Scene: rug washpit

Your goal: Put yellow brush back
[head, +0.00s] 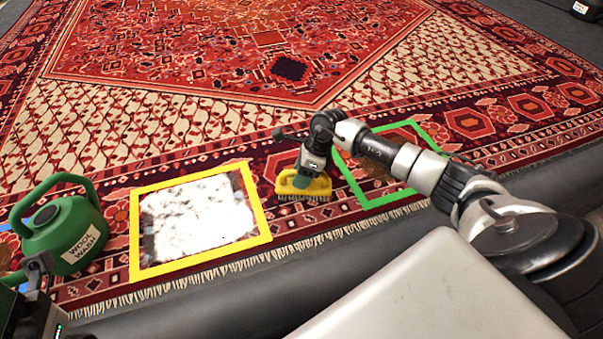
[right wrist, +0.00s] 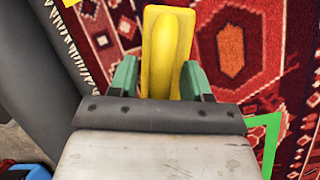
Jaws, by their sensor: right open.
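The yellow brush (head: 303,187) rests bristles down on the rug, between the yellow outline and the green outline. My right gripper (head: 305,177) is low over the brush. In the right wrist view the open green fingers (right wrist: 160,78) stand on either side of the brush's yellow handle (right wrist: 168,45). The green outline (head: 385,201) lies just right of the brush, and the rug inside it is partly hidden by my arm. My left gripper (head: 37,268) shows partly at the lower left, beside the green can; its fingers are not clear.
The yellow outline (head: 200,265) surrounds white foam (head: 195,215). A green can (head: 65,235) labelled WOOL WASH stands at the left, near a strip of blue outline (head: 20,228). The patterned rug (head: 230,50) is clear farther back; its fringed edge is near me.

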